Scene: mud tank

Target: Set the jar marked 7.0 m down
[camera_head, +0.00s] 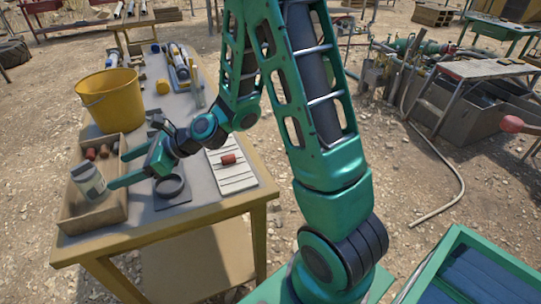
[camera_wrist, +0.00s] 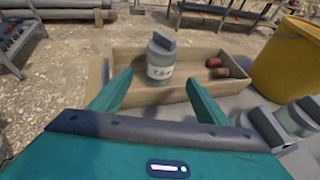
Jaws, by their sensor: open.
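The jar marked 7.0 m (camera_head: 88,181) is a pale grey jar with a darker grip on top. It stands in the left part of the wooden tray, and its label reads in the wrist view (camera_wrist: 161,71). The wooden tray (camera_head: 112,215) sits on the near left of the table; its near wall also shows in the wrist view (camera_wrist: 150,99). My gripper (camera_head: 116,171) is open, its green fingers reaching over the tray. In the wrist view the jar shows beyond and between the fingertips, with no finger closed on it.
Red and brown cylinders (camera_head: 103,152) lie in the tray. A yellow bucket (camera_head: 109,100) stands behind it. A dark ring on a plate (camera_head: 170,187) and a pale lined board (camera_head: 234,178) with a red piece (camera_head: 229,159) are to the right. Grey containers (camera_wrist: 297,117) stand beside the tray.

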